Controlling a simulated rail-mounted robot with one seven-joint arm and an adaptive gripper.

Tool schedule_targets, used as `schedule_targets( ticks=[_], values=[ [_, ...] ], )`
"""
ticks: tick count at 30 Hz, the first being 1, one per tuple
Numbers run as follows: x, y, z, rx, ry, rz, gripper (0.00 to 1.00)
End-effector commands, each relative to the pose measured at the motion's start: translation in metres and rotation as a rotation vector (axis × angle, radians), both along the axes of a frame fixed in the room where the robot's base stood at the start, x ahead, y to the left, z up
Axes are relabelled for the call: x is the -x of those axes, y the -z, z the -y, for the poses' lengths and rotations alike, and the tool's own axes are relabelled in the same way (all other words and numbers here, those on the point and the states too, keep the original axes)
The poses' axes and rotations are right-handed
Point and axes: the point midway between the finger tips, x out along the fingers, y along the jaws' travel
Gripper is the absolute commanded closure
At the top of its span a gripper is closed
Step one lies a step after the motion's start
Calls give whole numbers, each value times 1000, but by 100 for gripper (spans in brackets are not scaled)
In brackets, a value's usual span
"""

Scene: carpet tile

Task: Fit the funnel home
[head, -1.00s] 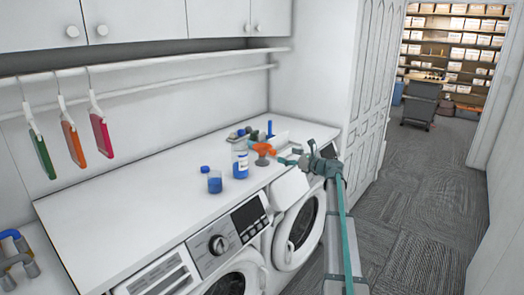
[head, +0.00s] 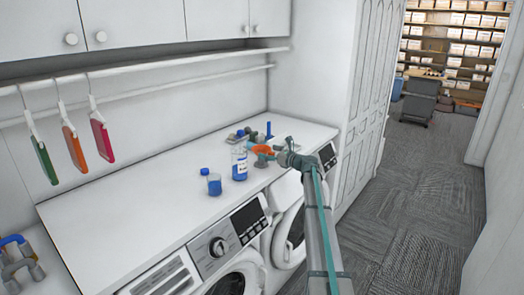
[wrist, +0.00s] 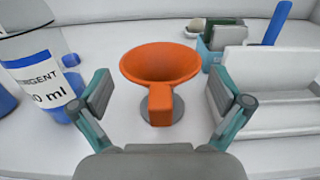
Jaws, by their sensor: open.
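The orange funnel (wrist: 160,75) has its wide mouth up and a tab facing me. It sits over a round grey base (wrist: 170,108) on the white counter; how its stem sits there is hidden. My gripper (wrist: 160,100) is open, with one finger on either side of the funnel and clear gaps to both. In the head view the funnel (head: 262,149) is partly hidden behind my gripper (head: 268,158). The detergent bottle (head: 239,163), with blue liquid and a ml label, stands just left of the funnel. It also shows at the left of the wrist view (wrist: 40,85).
A cup of blue liquid (head: 214,185) and a blue cap (head: 204,171) are left of the bottle. In the wrist view a white tray (wrist: 265,95) lies close by my right finger, with a blue-grey holder (wrist: 212,52) behind. Open counter (head: 130,200) lies to the left.

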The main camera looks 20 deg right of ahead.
Motion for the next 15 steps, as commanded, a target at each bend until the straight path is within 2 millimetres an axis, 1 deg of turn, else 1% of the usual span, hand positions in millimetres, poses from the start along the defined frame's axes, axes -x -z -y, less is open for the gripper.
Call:
schedule_targets(
  ticks=[1, 3, 8, 9, 11, 15],
  values=[
    [-5, -1, -2, -1, -1, 0, 0],
    [-7, 0, -4, 0, 0, 0, 0],
    [-7, 1, -4, 0, 1, 0, 0],
    [-7, 1, -4, 0, 1, 0, 2],
    [-7, 1, -4, 0, 1, 0, 12],
    [-7, 1, -4, 0, 0, 0, 35]
  ],
)
